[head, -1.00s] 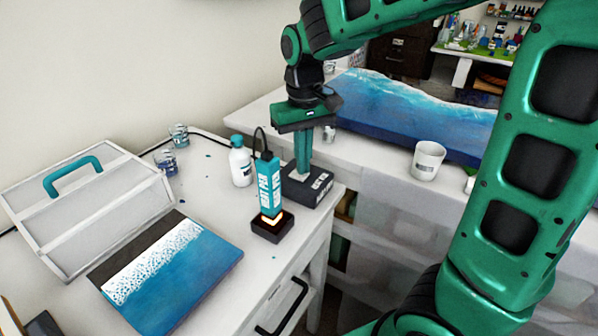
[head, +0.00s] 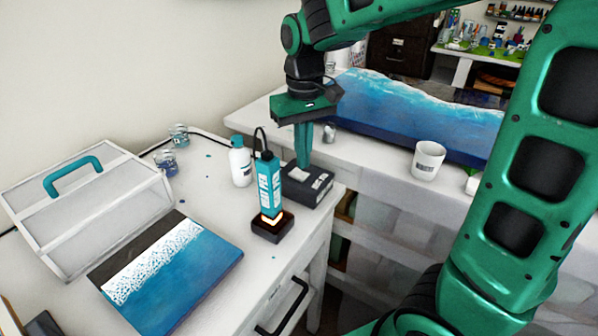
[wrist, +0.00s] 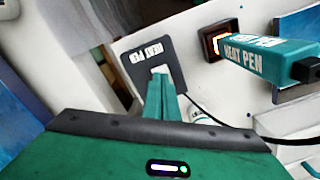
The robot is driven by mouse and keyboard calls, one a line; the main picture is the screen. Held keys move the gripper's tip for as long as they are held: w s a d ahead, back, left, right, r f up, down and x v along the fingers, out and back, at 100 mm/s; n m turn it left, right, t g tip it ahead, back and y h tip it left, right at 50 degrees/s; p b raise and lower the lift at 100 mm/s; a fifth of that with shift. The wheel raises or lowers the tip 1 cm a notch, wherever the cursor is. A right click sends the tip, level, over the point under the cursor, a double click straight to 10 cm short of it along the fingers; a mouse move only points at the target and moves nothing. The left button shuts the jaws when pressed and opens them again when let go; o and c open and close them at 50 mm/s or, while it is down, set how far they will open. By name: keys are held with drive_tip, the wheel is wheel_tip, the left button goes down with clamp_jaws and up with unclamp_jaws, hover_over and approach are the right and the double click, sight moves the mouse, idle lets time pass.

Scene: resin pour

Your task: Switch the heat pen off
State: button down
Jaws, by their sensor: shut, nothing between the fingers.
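The teal heat pen (head: 268,187) stands upright with its tip in a small black stand (head: 272,228), which glows orange around the tip. In the wrist view the heat pen (wrist: 270,60) lies to the right, its cord running from its end. Behind it sits a dark box labelled heat pen (head: 312,190), also seen in the wrist view (wrist: 140,55), with a pale switch (wrist: 160,71) on its top. My gripper (head: 302,166) is shut and empty, pointing down with its fingertips at the box's top by the switch. I cannot tell whether they touch it.
A white bottle with a teal cap (head: 241,163) stands left of the box. A blue wave panel (head: 185,275) and a grey case (head: 90,205) lie further left. A white mug (head: 427,160) and a large blue panel (head: 400,110) are on the back bench.

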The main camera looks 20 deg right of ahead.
sight(306, 176)
drive_tip(key=shift+r, duration=2.35)
drive_tip(key=s+d+f+m, duration=0.3)
drive_tip(key=s+d+f, duration=0.1)
drive_tip(key=s+d, duration=0.5)
drive_tip(key=s+d+f+m, duration=0.4)
drive_tip(key=s+d, duration=0.5)
drive_tip(key=s, duration=0.5)
drive_tip(key=shift+s+f+m, duration=0.3)
drive_tip(key=shift+f, duration=0.1)
drive_tip(key=shift+w+f, duration=0.25)
drive_tip(key=shift+w, duration=0.4)
